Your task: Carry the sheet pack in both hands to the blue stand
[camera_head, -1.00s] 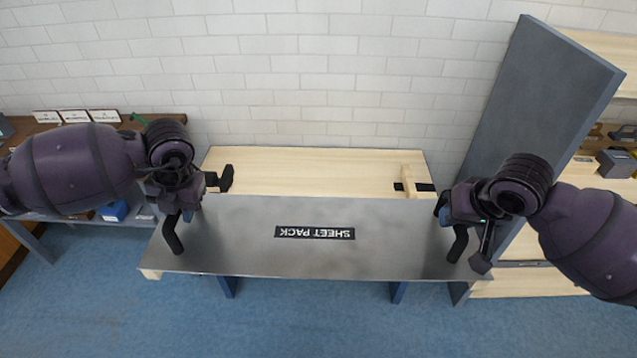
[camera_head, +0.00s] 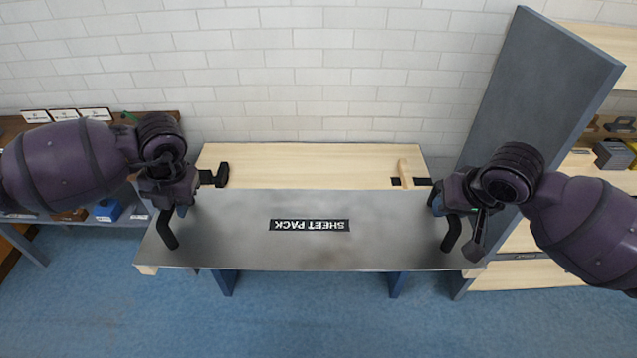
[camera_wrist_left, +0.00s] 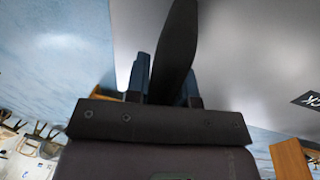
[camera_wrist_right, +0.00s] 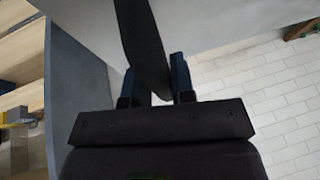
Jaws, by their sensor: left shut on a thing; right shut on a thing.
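The sheet pack (camera_head: 310,250) is a wide, flat grey sheet with an upside-down "SHEET PACK" label. It spans between my two arms and looks about level. My left gripper (camera_head: 176,203) is shut on the black handle at its left end. My right gripper (camera_head: 450,207) is shut on the black handle at its right end. The wrist views show a dark handle between the left fingers (camera_wrist_left: 165,80) and the right fingers (camera_wrist_right: 155,82). Blue legs (camera_head: 397,284) show below the sheet, apparently of the stand, whose body is largely hidden.
A pale wooden top (camera_head: 300,165) with black clamps and a wooden peg lies behind the sheet. A tall grey panel (camera_head: 530,90) stands close to my right arm, beside shelves. A side table with signs (camera_head: 55,115) and a blue box (camera_head: 107,210) is at left. Blue floor in front is clear.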

